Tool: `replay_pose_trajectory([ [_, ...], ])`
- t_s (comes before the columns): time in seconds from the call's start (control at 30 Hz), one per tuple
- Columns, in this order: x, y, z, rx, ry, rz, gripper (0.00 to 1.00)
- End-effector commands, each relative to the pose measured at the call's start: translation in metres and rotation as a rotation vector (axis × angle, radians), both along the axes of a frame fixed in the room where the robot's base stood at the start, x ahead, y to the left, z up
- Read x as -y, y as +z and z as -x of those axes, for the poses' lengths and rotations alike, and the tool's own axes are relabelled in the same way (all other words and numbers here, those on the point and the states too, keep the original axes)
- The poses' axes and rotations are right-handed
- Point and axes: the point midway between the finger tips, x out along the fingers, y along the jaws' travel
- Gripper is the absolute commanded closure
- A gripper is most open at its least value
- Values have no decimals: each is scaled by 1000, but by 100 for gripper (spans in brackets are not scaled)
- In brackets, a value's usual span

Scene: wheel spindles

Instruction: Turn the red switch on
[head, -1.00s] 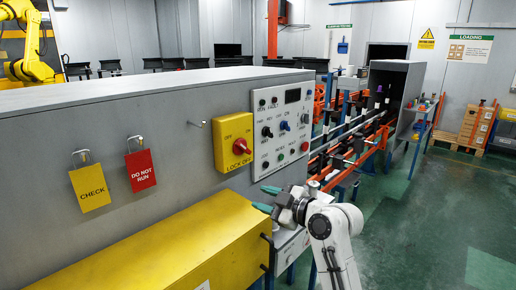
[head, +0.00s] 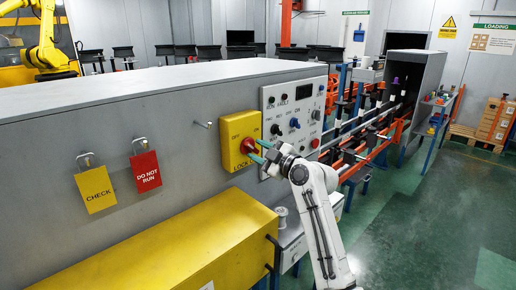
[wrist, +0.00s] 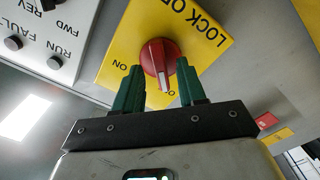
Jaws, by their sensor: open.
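The red switch (head: 248,146) is a rotary knob on a yellow plate (head: 232,134) marked LOCK OFF, on the grey cabinet's front. In the wrist view the red switch (wrist: 159,56) has a raised handle with a white line pointing down the picture, toward a partly hidden label. The ON label (wrist: 119,64) is to the left of the knob. My gripper (head: 261,151) is open, its green fingers close in front of the knob. In the wrist view my gripper (wrist: 160,72) has one finger on each side of the handle, with visible gaps; contact cannot be seen.
A white control panel (head: 291,123) with buttons and knobs stands right beside the yellow plate. CHECK (head: 96,190) and DO NOT RUN (head: 146,172) tags hang to the left. A yellow box-like cover (head: 170,250) juts out below. Open green floor lies to the right.

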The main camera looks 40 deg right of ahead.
Motion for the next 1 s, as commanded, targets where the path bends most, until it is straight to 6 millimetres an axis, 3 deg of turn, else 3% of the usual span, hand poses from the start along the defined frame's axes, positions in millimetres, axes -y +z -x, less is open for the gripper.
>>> replay_pose_trajectory([
  [0.4,0,0,-8,0,0,0,61],
  [0.8,0,-1,-7,-1,0,0,99],
  [1.0,-1,-1,-7,-1,0,-1,100],
])
